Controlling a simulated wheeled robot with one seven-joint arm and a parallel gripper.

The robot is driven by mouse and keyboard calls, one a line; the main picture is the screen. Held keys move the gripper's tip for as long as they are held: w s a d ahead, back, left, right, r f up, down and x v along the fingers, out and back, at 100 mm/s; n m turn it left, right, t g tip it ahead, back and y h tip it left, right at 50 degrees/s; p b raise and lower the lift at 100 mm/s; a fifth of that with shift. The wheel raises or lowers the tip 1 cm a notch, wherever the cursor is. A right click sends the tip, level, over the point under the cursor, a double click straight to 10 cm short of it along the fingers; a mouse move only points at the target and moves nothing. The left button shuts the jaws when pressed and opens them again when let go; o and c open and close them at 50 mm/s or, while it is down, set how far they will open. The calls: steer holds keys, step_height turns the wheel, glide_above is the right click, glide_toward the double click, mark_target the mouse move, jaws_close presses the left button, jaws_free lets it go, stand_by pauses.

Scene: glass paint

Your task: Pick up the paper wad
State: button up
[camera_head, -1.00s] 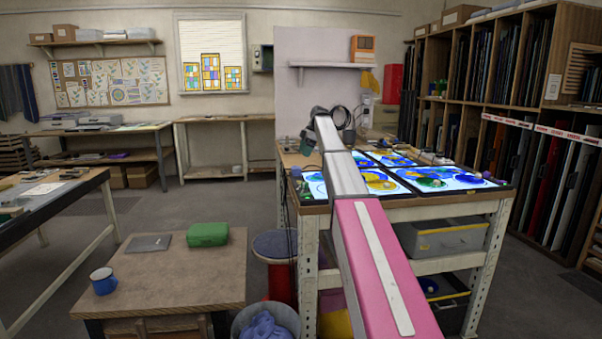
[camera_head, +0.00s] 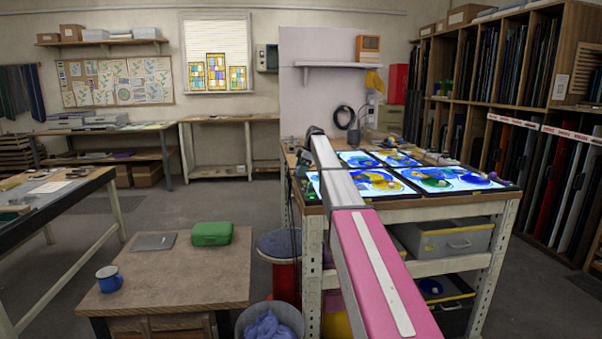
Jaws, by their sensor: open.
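My pink and grey arm reaches away from me over the light-table bench. Its dark end and my gripper (camera_head: 304,168) are at the bench's far left corner, small and partly hidden by the arm. The gripper's jaws look open, with nothing visible between them. I cannot make out a paper wad for certain; small objects lie along the back of the bench, too small to identify. Part of the bench top is hidden behind my arm.
Lit panels (camera_head: 450,180) with coloured glass cover the bench. A low table (camera_head: 185,272) holds a blue mug (camera_head: 109,279), green case (camera_head: 212,233) and grey flat item (camera_head: 154,242). A bin (camera_head: 283,311) and stool (camera_head: 281,244) stand between.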

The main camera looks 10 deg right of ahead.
steer(key=c, duration=1)
steer(key=shift+r, duration=0.1)
steer(key=shift+r, duration=0.45)
steer(key=r, duration=0.2)
steer(key=a+r, duration=0.1)
steer(key=shift+s+r, duration=0.4)
steer(key=s+a+r, duration=0.1)
steer(key=a+r, duration=0.1)
steer(key=a, duration=0.1)
steer(key=s+a+r, duration=0.2)
steer(key=a, duration=0.1)
steer(key=s+a+r, duration=0.2)
steer(key=a, duration=0.1)
steer(key=shift+s+r, duration=0.1)
steer(key=shift+o, duration=0.3)
